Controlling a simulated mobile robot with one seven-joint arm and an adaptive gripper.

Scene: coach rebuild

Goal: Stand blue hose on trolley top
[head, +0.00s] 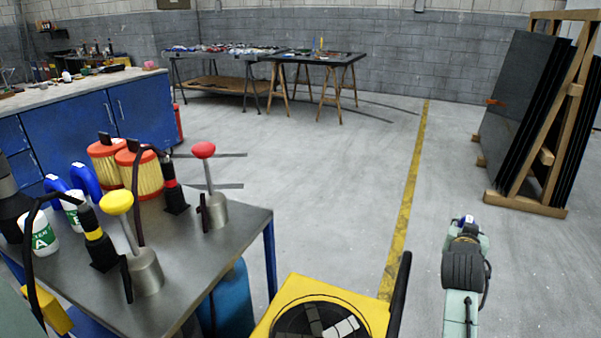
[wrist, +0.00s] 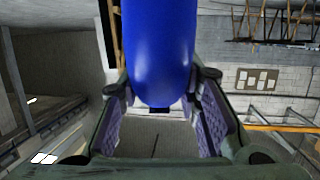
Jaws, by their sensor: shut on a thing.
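In the wrist view a smooth, rounded blue hose (wrist: 158,50) sits between the fingers of my gripper (wrist: 162,90), which is shut on it. In the head view my gripper (head: 466,232) is at the lower right, over open floor and well to the right of the trolley; a small blue patch shows at it. The grey metal trolley top (head: 190,272) is at the lower left. Two curved blue pieces (head: 87,180), which look like hoses, stand at its far left part. The held hose's far end is cut off in the wrist view.
On the trolley stand red-and-cream filters (head: 146,178), a yellow-knobbed lever (head: 144,272), a red-knobbed lever (head: 217,212), black corded tools (head: 100,250) and white bottles (head: 42,235). Bare top shows at the front right. A panel rack (head: 530,100) stands at the right.

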